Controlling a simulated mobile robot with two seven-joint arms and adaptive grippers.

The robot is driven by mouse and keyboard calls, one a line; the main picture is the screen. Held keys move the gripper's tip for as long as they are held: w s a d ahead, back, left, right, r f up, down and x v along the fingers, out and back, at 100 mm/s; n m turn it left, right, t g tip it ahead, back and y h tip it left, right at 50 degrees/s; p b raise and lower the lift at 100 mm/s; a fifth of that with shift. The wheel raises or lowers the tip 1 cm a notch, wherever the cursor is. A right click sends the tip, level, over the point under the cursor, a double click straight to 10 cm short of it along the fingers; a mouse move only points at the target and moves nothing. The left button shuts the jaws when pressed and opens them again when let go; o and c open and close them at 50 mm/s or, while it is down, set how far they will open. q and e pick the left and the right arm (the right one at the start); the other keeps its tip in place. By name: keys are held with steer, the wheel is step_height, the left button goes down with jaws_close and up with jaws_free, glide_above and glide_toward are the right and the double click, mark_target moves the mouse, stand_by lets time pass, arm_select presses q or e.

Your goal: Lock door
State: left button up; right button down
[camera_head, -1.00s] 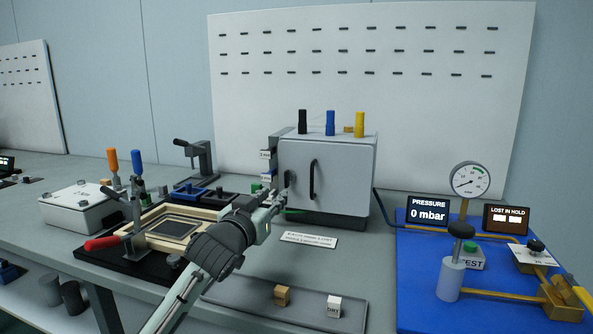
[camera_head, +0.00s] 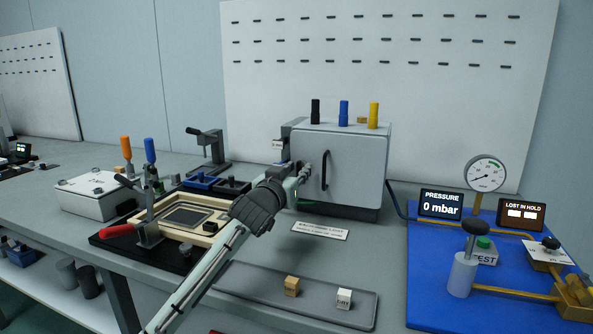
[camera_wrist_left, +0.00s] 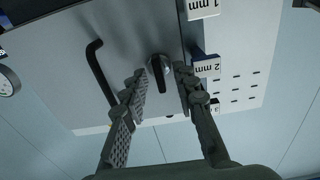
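A grey cabinet with a closed-looking door (camera_head: 352,165) stands on the bench against the white panel. The door has a black bar handle (camera_head: 325,170), which also shows in the left wrist view (camera_wrist_left: 98,72). A black lock knob on a round metal plate (camera_wrist_left: 160,72) sits beside the handle. My left gripper (camera_head: 303,172) is at the door's left side and largely covers the knob in the head view. In the left wrist view its two fingers (camera_wrist_left: 160,78) are apart, one on each side of the knob. Contact with the knob cannot be told. My right gripper is not in view.
Black, blue and yellow cylinders (camera_head: 344,112) stand on the cabinet. A toggle-clamp fixture (camera_head: 185,217) lies left of my arm. A grey tray with two small blocks (camera_head: 260,290) is in front. A blue board with a gauge (camera_head: 486,174) is at right.

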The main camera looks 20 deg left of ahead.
arm_select(q)
jaws_close()
steer(key=shift+m, duration=1.8)
steer(key=m, duration=0.3)
steer(key=shift+d+m, duration=0.1)
steer(key=shift+m, duration=0.2)
steer(key=m, duration=1)
steer(key=shift+f, duration=0.1)
steer(key=shift+m, duration=0.5)
